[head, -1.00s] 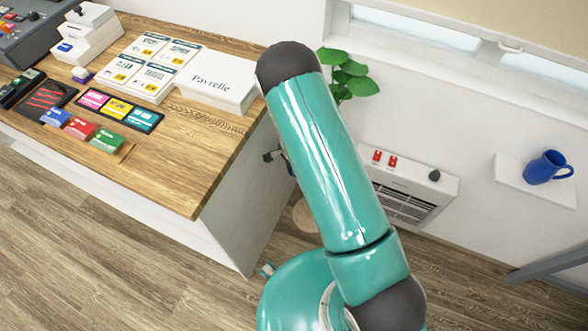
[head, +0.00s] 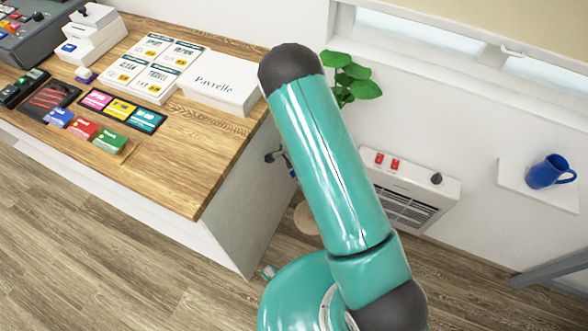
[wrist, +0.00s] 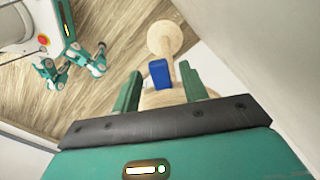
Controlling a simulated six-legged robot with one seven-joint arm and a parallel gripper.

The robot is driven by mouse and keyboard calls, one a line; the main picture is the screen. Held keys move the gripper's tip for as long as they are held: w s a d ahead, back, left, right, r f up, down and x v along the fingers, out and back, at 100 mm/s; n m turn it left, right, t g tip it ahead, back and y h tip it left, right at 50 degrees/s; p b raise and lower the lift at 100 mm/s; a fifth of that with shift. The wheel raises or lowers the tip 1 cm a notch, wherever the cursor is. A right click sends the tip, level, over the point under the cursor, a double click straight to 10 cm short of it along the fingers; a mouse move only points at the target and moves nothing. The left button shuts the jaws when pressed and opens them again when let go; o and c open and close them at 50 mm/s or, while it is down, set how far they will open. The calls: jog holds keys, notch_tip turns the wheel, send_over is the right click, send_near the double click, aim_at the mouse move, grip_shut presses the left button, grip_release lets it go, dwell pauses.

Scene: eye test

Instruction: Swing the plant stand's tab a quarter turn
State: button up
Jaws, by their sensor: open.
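In the wrist view my gripper (wrist: 160,72) is open, with one green finger on each side of a blue tab (wrist: 158,73). There is a gap between the tab and each finger; I cannot tell whether the tab lies level with the fingertips or a little beyond. The pale wooden plant stand (wrist: 165,38) shows its round foot, a thin post behind the tab, and a wooden part below the tab between the fingers. In the head view my arm hides most of the stand; its round foot (head: 306,218) and the green plant (head: 355,82) show beside the arm.
A wooden-topped counter (head: 190,150) with cards and boxes stands left of my arm. A wall heater (head: 410,200) and a shelf with a blue mug (head: 548,171) are at the right. Wooden floor is open at lower left.

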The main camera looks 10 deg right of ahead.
notch_tip(320, 180, up, 12)
dwell(0.4)
jog(key=shift+f, duration=0.1)
jog(key=shift+c, duration=0.2)
